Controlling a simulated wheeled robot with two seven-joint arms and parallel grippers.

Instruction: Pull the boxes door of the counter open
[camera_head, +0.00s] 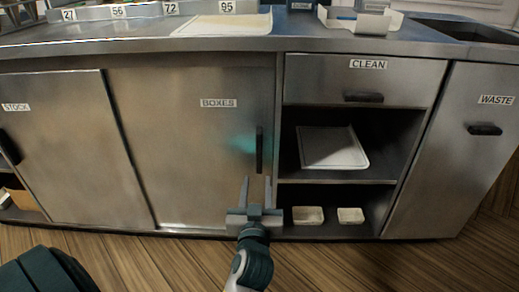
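The boxes door (190,140) is a flat steel panel in the counter front, labelled BOXES, and it stands closed. Its black upright handle (259,150) is near the door's right edge. I cannot tell how far the fingers are from the door surface.
To the left is the STOCK door (60,145). To the right are the CLEAN drawer (362,82), open shelves with a white tray (332,148) and two small containers, and the WASTE door (455,150). The wooden floor (340,265) in front looks clear.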

